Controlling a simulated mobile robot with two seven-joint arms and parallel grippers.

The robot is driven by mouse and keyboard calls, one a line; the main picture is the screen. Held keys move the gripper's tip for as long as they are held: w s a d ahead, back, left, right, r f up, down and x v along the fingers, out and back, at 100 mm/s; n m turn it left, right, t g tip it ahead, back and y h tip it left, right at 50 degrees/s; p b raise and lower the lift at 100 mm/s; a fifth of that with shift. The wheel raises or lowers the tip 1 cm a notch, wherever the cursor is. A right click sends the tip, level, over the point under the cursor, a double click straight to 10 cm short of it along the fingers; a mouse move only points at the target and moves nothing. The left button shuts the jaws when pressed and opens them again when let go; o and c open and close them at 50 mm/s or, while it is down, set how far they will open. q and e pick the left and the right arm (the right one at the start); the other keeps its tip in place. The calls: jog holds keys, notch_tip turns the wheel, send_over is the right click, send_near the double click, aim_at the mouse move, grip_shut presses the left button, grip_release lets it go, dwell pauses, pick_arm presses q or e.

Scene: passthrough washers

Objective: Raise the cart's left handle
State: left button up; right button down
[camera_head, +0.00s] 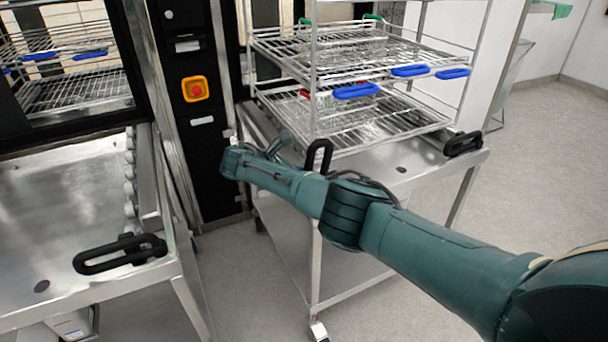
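The steel cart (400,185) stands right of centre and carries a wire rack. Its left handle (319,156) is a black loop that stands up from the cart's near edge, its lower part hidden behind my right arm. Its right handle (463,144) is a black loop lying low at the right corner. My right arm comes in from the right and crosses in front of the cart. My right gripper (279,146) is at the arm's far end, left of and beyond the left handle; its fingers are too small and partly hidden to read. My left gripper is out of view.
A wire rack (360,60) with blue, red and green clips stands on the cart. Another steel table (60,210) with a black handle (120,253) is at left. A black machine panel with a red button (195,89) stands between.

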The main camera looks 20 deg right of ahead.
jog(key=shift+a+f, duration=0.1)
dwell(0.3)
jog(key=c, duration=1.3)
grip_release()
jog(key=p+v, duration=0.1)
jog(key=v, duration=1.2)
jog(key=shift+a, duration=0.1)
jog(key=shift+s+f, duration=0.1)
